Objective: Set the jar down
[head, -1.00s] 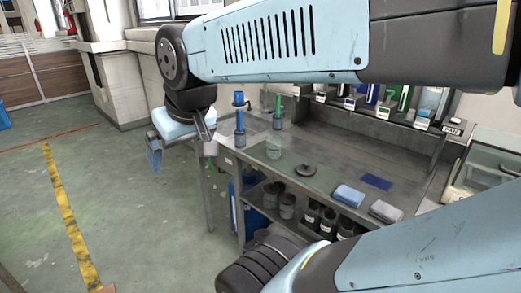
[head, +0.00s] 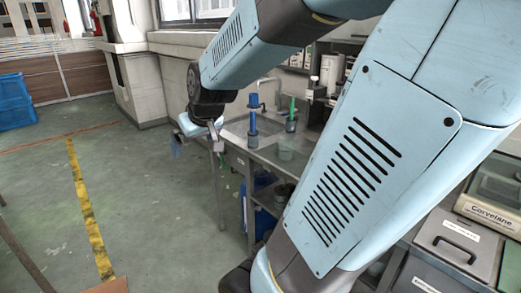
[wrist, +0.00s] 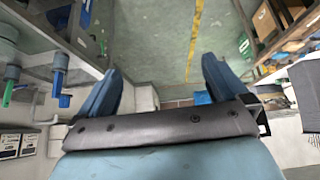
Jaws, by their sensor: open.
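The jar (head: 287,147) looks like a clear, greenish container standing upright on the grey workbench top (head: 262,150), just in front of the green-handled brush. It partly shows at the left edge of the wrist view (wrist: 8,42). My gripper (head: 196,147) is out beyond the bench's left end, apart from the jar. In the wrist view, my gripper's two blue fingers (wrist: 162,66) are spread wide, with only floor between them. Nothing is held.
A blue-handled brush (head: 252,118) and a green-handled brush (head: 292,115) stand at the bench's back left. My arm hides most of the bench's right side. Open green floor with a yellow line (head: 85,205) lies to the left. A blue crate (head: 14,102) is far left.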

